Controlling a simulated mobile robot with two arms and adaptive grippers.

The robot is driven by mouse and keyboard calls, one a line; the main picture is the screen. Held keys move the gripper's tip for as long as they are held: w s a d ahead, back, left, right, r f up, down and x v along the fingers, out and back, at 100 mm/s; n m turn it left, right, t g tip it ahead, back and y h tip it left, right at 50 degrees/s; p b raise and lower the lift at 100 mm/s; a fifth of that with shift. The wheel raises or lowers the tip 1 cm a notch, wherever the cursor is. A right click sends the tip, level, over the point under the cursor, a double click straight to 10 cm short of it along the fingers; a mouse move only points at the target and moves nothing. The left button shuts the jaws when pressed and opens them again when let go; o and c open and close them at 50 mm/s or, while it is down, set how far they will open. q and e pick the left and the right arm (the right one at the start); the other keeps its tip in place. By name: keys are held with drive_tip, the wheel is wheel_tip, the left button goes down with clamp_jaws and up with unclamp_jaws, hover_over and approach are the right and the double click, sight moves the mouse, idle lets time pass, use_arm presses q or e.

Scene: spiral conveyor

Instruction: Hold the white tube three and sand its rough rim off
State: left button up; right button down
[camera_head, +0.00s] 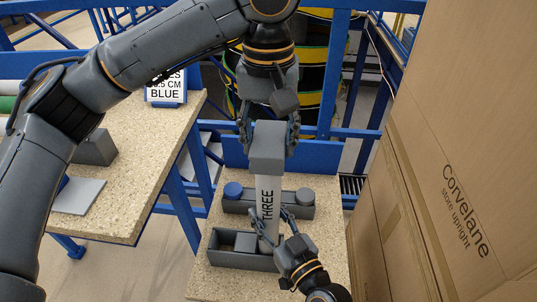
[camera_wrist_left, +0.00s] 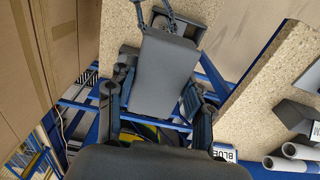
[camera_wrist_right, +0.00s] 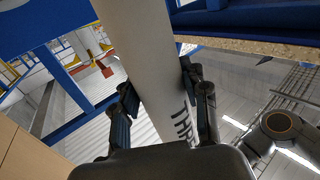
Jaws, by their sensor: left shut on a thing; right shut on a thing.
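The white tube three (camera_head: 267,196) stands roughly upright over the small table, its black "THREE" lettering facing me. My right gripper (camera_head: 268,222) is shut around its lower part; the right wrist view shows the tube (camera_wrist_right: 143,75) between the fingers. My left gripper (camera_head: 267,138) is shut on a grey block (camera_head: 267,150) from above. In the head view the block sits over the tube's upper end and hides the rim. The left wrist view shows the block (camera_wrist_left: 163,72) between the fingers; whether it touches the rim cannot be told.
A grey rack (camera_head: 237,207) with a blue round end and a grey one stands behind the tube. A grey open tray (camera_head: 228,259) lies in front. Tall cardboard boxes (camera_head: 440,130) close off the right. A speckled table (camera_head: 135,185) with a sign (camera_head: 165,90) is at left.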

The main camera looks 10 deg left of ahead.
use_arm(q)
drive_tip(key=shift+f, duration=0.35)
idle(0.5)
drive_tip(key=shift+a+r, duration=0.2)
drive_tip(key=shift+a, duration=0.9)
drive_tip(key=shift+f, duration=0.1)
drive_tip(key=shift+d, duration=0.15)
drive_tip(key=shift+d, duration=1.95)
drive_tip(key=shift+a, duration=0.15)
